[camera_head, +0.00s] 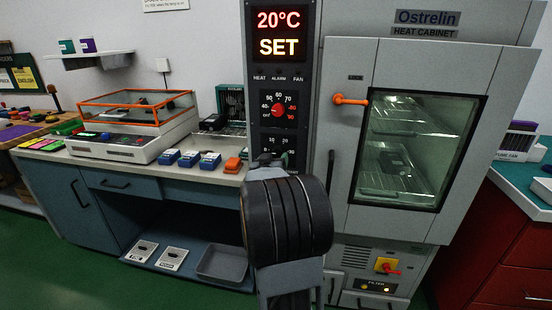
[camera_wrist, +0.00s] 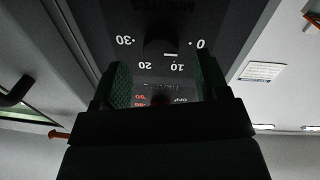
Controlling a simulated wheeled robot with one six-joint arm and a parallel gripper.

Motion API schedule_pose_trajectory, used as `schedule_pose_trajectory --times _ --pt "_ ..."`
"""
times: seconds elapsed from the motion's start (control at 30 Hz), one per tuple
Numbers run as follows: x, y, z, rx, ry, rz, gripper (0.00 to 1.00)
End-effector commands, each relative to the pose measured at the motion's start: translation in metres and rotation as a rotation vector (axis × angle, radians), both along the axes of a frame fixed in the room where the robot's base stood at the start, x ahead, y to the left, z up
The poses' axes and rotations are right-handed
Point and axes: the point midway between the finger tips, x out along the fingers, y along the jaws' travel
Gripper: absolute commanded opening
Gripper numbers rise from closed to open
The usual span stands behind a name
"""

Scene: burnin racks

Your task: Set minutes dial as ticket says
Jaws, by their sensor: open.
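The minutes dial (camera_head: 283,141) is on the dark control panel, its lower part hidden behind my gripper and arm. In the wrist view its scale shows upside down, with 0, 10, 20 and 30 around a dark knob (camera_wrist: 158,47). A small white mark on the knob is on the side towards the 10. My gripper (camera_head: 268,160) is in front of the panel at this dial. In the wrist view my gripper (camera_wrist: 163,85) is open, with its two green-lined fingers apart and the knob beyond their tips. I cannot make out any ticket's text.
The red-knobbed temperature dial (camera_head: 278,108) and a display (camera_head: 279,33) reading 20°C SET are above the minutes dial. The heat cabinet door (camera_head: 420,70) with an orange handle (camera_head: 350,100) stands right. A bench (camera_head: 135,170) with blue and orange items stands left.

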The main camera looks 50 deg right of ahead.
Motion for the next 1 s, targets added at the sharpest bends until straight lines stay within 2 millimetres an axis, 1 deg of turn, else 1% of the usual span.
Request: schedule_pose_trajectory --times 0.03,0.1,0.3,0.67,1.0 --pt "0.003 -0.007 -0.001 0.001 0.000 -0.002 0.68" --pt "0.007 -0.014 -0.001 0.001 0.000 0.000 0.68" --pt "0.013 -0.026 0.000 0.000 -0.001 0.000 0.68" --pt "0.015 -0.028 0.000 0.001 0.001 0.001 0.68" --pt "0.015 -0.028 0.000 0.000 0.000 0.001 0.36"
